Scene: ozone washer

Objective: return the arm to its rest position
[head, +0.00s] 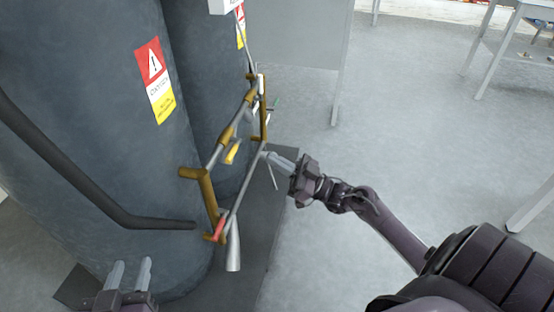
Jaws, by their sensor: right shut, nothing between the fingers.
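My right gripper (272,157) reaches in from the lower right, with its fingers pointing left and pressed together with nothing between them. Its fingertips are close to the grey and brass pipework (210,185) on the front of the tanks. I cannot tell whether they touch a pipe. My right arm (395,232) is stretched out over the floor. My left gripper (131,270) is at the bottom left edge, its two fingers pointing up with a gap between them. It looks empty, and its base is partly cut off by the frame.
A large dark grey tank (90,110) with a red and yellow warning label (155,80) fills the left. A second tank (205,60) stands behind it. A black pipe (70,170) runs across the front tank. Tables (497,50) stand at upper right. The floor between is clear.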

